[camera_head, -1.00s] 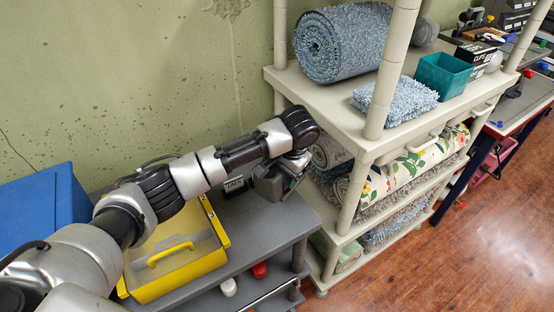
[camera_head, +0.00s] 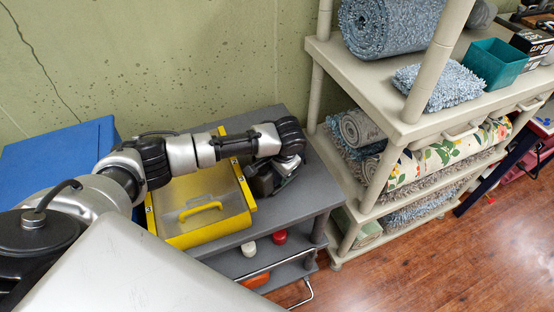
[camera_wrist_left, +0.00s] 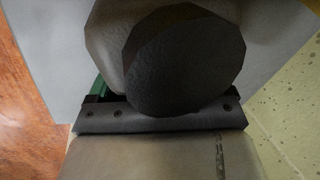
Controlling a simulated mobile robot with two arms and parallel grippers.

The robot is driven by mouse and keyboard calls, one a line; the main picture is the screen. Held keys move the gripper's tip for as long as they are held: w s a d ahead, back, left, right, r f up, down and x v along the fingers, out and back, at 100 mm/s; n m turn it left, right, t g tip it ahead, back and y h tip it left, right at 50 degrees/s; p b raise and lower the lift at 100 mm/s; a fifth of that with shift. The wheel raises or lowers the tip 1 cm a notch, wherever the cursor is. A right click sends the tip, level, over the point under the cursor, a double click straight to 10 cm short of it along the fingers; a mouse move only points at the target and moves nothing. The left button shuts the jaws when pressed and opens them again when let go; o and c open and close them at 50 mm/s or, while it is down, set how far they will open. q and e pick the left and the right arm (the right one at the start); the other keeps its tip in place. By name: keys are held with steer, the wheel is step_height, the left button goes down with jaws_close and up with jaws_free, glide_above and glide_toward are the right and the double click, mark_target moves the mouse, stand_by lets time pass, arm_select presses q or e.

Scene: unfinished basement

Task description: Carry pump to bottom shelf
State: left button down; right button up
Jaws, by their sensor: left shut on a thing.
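My left gripper (camera_head: 272,182) is over the right part of the grey cart's top (camera_head: 312,185), just right of the yellow case. It is shut on a dark thing, taken to be the pump; in the head view my wrist and the gripper hide most of it. In the left wrist view the pump (camera_wrist_left: 185,62) shows close up as a dark round end on a grey-brown body, with the gripper (camera_wrist_left: 160,118) below it. I cannot tell whether the pump touches the cart top. The cart's bottom shelf (camera_head: 225,262) is partly hidden. My right gripper is not in view.
A yellow case (camera_head: 185,230) with a clear lid sits on the cart, with a blue box (camera_head: 60,165) at left. White and red items (camera_head: 280,237) are below the cart top. A beige shelf unit (camera_head: 400,125) with rolled rugs stands close at right. Wood floor (camera_head: 440,260) is open in front.

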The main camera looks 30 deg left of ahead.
arm_select(q)
steer(key=shift+w+f, duration=0.1)
stand_by(0.3)
steer(key=shift+c, duration=1.1)
jaws_free()
steer(key=shift+f, duration=0.25)
steer(key=shift+o, duration=1.1)
steer(key=shift+s, duration=0.2)
steer(key=shift+r, duration=0.1)
